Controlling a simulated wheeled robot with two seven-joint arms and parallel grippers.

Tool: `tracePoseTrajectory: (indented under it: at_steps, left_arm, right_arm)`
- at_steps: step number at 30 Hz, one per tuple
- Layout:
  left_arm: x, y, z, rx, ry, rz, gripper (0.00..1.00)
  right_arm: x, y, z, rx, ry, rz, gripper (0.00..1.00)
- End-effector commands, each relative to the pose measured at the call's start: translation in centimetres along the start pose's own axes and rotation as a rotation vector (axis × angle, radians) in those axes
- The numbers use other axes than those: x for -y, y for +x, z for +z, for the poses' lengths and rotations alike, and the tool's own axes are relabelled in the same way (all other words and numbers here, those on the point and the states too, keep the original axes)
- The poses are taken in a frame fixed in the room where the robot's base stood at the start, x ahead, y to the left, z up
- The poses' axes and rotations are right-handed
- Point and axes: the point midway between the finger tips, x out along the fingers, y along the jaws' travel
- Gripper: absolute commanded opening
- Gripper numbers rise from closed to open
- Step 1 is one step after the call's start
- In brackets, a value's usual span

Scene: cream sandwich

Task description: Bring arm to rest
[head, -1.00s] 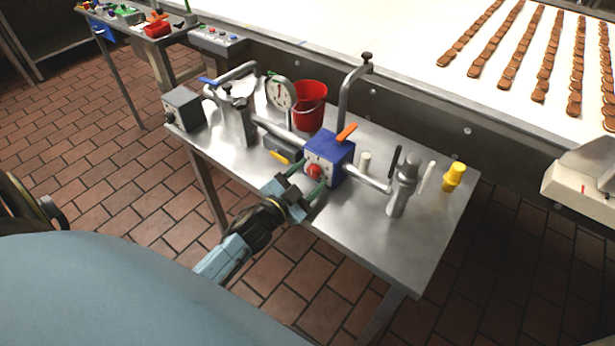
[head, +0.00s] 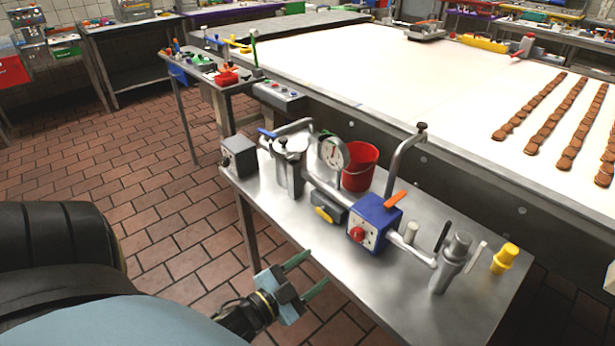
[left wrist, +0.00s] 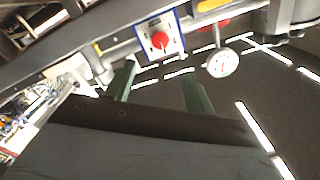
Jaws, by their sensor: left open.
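My left gripper (head: 305,274) is open and empty in the head view. It hangs in front of the near edge of the metal table (head: 400,300), apart from the things on it. In the left wrist view its two green fingers (left wrist: 160,92) are spread with nothing between them. Beyond the fingers, that view shows the blue box with the red knob (left wrist: 161,41) and the round gauge (left wrist: 222,63). The same blue box (head: 374,222) stands on the table in the head view. My right gripper is in neither view.
The table carries pipes, a gauge (head: 333,153), a red bucket (head: 360,167), a grey box (head: 239,157) and a yellow fitting (head: 505,258). A long white conveyor (head: 400,85) with rows of brown biscuits runs behind. The tiled floor (head: 150,215) at left is clear.

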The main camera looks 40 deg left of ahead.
Motion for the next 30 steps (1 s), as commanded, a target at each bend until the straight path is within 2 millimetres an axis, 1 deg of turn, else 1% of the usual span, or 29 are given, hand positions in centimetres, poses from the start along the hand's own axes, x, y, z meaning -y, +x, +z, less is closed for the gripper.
tracePoseTrajectory:
  at_steps: [1,4,19,22,23,26,27,29,30]
  left_arm:
    - [0.0,-0.3,0.0,0.002,0.0,0.0,0.54]
    - [0.0,-0.6,0.0,0.001,0.0,0.0,0.54]
    - [0.0,-0.6,0.0,0.0,-0.001,0.0,0.54]
    - [-0.5,-0.6,0.7,0.018,-0.012,0.006,0.54]
    - [-0.9,-0.6,1.2,0.033,-0.021,0.011,0.54]
    - [-3.4,-1.0,4.6,0.127,-0.074,0.044,0.54]
    - [-4.8,-1.4,6.5,0.184,-0.103,0.064,0.54]
    - [-7.6,-2.3,9.6,0.283,-0.152,0.101,0.54]
    - [-9.6,-3.2,11.8,0.356,-0.186,0.129,0.54]
  right_arm:
    - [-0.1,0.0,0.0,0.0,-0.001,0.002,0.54]
    - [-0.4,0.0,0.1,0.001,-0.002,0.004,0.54]
    - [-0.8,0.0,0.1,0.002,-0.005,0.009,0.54]
    - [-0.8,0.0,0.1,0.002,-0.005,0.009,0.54]
    - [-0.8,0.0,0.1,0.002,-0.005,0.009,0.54]
    - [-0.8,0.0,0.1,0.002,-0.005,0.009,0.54]
    - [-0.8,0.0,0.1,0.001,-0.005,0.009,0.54]
    - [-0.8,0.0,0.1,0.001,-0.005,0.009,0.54]
    - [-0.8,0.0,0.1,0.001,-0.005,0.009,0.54]
